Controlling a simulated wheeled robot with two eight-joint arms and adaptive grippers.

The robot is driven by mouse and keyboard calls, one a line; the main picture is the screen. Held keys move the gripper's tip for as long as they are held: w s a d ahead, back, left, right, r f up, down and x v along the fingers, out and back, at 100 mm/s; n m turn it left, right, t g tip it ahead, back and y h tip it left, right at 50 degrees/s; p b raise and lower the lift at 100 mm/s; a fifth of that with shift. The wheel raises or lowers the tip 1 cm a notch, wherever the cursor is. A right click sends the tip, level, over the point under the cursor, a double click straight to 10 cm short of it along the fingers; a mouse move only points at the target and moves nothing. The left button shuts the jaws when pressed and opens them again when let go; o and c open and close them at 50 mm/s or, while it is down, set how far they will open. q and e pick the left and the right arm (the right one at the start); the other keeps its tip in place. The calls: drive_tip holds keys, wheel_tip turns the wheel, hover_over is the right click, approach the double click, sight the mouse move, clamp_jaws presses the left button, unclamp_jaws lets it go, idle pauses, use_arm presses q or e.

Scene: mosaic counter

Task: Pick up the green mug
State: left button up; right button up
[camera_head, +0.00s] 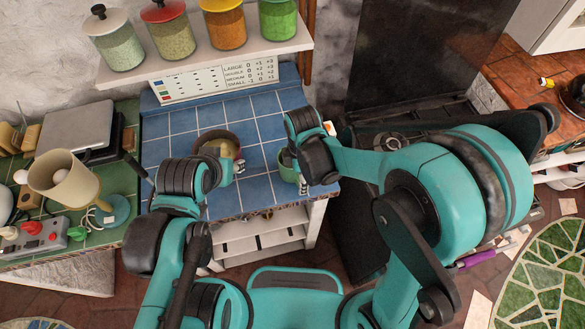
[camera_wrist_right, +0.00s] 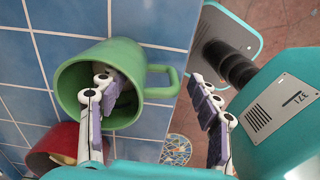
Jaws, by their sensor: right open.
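The green mug (camera_head: 287,172) stands on the blue tiled counter near its front edge, partly hidden by my right gripper (camera_head: 302,184) in the head view. In the right wrist view the mug (camera_wrist_right: 122,53) shows its open mouth, with its handle on the right. My right gripper (camera_wrist_right: 152,82) is open there. One finger overlaps the mug's mouth and the other is on the far side of the handle, so the handle shows between them. Contact cannot be told. My left gripper (camera_head: 238,168) is beside the bowl; its jaw opening is unclear.
A shelf (camera_head: 205,56) with several jars hangs behind. The blue counter (camera_head: 264,108) is clear toward the back.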

clamp_jaws()
drive_tip(key=shift+r, duration=0.1)
idle(0.3)
wheel_tip(320, 180, up, 4)
drive_tip(key=shift+d+r+p, duration=0.1)
drive_tip(key=shift+r+p, duration=0.15)
drive_tip(key=shift+p, duration=0.55)
drive_tip(key=s+d+r+p, duration=0.2)
drive_tip(key=s+d+r, duration=0.4)
drive_tip(key=d, duration=0.4)
drive_tip(key=shift+r, duration=0.15)
